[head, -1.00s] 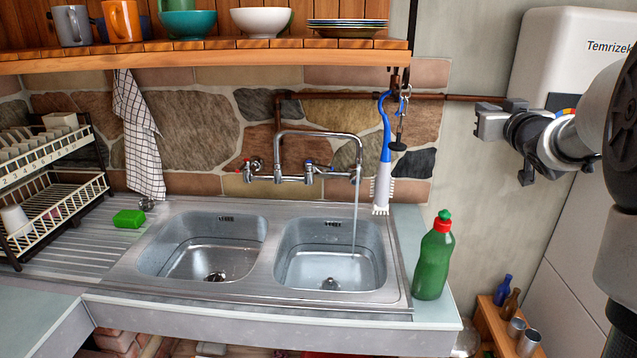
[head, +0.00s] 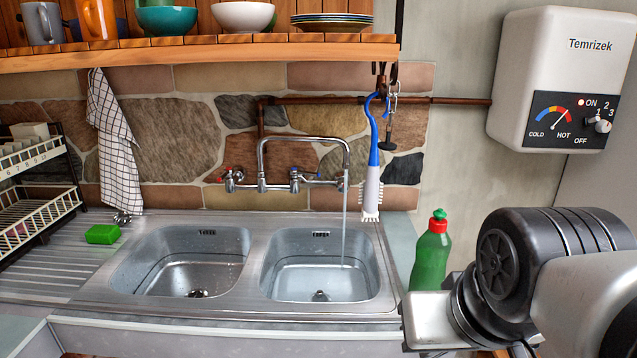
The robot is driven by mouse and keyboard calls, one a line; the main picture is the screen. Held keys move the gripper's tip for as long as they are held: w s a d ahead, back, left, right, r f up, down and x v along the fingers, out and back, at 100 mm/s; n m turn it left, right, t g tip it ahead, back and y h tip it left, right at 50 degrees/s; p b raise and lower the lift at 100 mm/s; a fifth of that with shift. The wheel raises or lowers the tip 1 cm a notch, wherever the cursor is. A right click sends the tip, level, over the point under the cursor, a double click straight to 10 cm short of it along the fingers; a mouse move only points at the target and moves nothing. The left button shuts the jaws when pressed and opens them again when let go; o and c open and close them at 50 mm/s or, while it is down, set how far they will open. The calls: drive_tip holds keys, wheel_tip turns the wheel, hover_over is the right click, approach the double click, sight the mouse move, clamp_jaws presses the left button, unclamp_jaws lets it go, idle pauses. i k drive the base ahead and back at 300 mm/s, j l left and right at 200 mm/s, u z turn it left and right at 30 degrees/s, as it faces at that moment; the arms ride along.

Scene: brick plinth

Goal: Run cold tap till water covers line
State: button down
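The mixer tap (head: 262,160) on the stone wall has a red-marked handle (head: 230,178) at left and a blue-marked handle (head: 298,177) at right. A thin stream of water (head: 345,225) falls from its spout into the right basin (head: 375,285). A dark line (head: 320,264) runs round that basin's wall and shows. The drain (head: 320,296) shows at the bottom; I cannot tell how deep any water is. A black plug (head: 385,143) hangs by a chain under the shelf. My gripper (head: 412,320) is at lower right, beside the green bottle, away from the tap; its fingers are unclear.
A green bottle (head: 431,255) stands right of the sink, partly behind my gripper. A blue and white brush (head: 371,185) hangs by the spout. The left basin (head: 145,285), green sponge (head: 102,234) and dish rack (head: 35,215) lie left. A water heater (head: 535,60) hangs at right.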

sight(293, 173)
drive_tip(key=i+j, duration=0.2)
drive_tip(key=j, duration=0.15)
drive_tip(key=i+j, duration=0.4)
drive_tip(key=j, duration=0.25)
